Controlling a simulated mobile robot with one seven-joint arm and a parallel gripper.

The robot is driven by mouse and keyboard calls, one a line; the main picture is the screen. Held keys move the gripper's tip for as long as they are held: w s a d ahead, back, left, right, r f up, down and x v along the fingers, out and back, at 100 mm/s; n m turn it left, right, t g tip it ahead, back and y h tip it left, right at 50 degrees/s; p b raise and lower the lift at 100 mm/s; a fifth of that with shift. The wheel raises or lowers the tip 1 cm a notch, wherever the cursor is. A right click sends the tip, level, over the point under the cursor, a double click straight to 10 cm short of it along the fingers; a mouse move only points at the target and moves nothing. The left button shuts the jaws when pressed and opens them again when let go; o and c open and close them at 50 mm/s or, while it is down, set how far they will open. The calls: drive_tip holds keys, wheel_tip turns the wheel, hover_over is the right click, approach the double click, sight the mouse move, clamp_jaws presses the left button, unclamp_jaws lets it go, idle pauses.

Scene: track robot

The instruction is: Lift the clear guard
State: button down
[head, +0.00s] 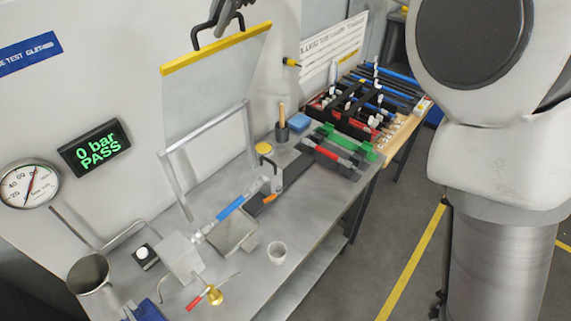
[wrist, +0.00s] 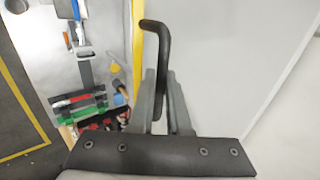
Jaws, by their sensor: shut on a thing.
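The clear guard (head: 215,85) is a see-through panel with a yellow top edge and a black handle. In the head view it is raised above the bench, upright and slightly tilted, its lower part overlapping a grey metal frame (head: 177,192). My gripper (head: 226,14) is at the top of the head view, at the handle. In the wrist view the black handle (wrist: 153,24) runs between the two grey fingers of my gripper (wrist: 160,85), which are shut on it. The yellow edge (wrist: 137,50) shows just left of the fingers.
A rack of dark and blue bars (head: 365,100) stands behind. A display (head: 94,147) reads "0 bar PASS" beside a round gauge (head: 28,184).

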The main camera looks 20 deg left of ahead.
drive_tip(key=shift+w+a+r, duration=0.1)
drive_tip(key=shift+a+r, duration=0.05)
drive_tip(key=shift+a, duration=0.1)
drive_tip(key=shift+w+a+r, duration=0.2)
drive_tip(key=shift+a, duration=0.3)
drive_tip(key=shift+w+a+r, duration=0.15)
drive_tip(key=shift+w+a, duration=0.05)
drive_tip(key=shift+a, duration=0.3)
drive_tip(key=shift+w+a+r, duration=0.2)
drive_tip(key=shift+a, duration=0.3)
drive_tip(key=shift+c, duration=1.2)
unclamp_jaws()
